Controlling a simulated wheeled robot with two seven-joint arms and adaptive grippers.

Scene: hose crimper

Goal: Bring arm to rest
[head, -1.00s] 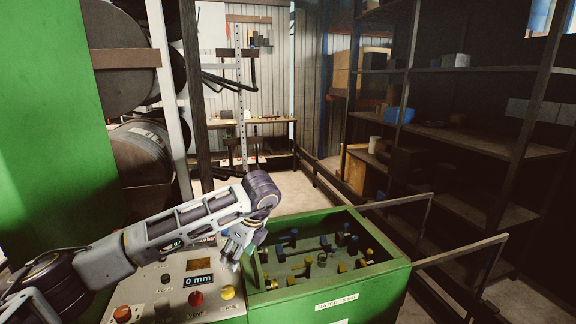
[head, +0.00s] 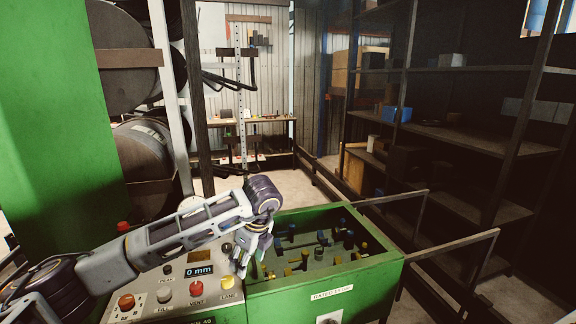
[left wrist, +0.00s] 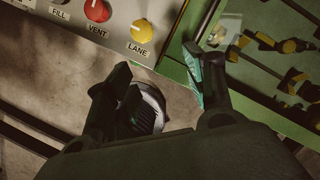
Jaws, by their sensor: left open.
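My left arm reaches in from the left in the head view. Its gripper (head: 243,262) hangs pointing down over the right end of the control panel (head: 178,292), beside the green crimper box (head: 290,303). In the left wrist view the gripper (left wrist: 158,82) is open, its two dark fingers spread apart with nothing between them. The yellow LANE knob (left wrist: 141,31) and the red VENT knob (left wrist: 97,10) are just beyond the fingertips there. The right finger lies in front of the green box edge. My right gripper is in neither view.
The box holds several yellow and blue fittings (head: 349,240). The panel display (head: 199,271) reads 0 mm. A tall green wall (head: 50,120) stands at left, dark shelving (head: 470,140) at right. Two rail frames (head: 455,259) stick out right of the box. Open floor lies behind the box.

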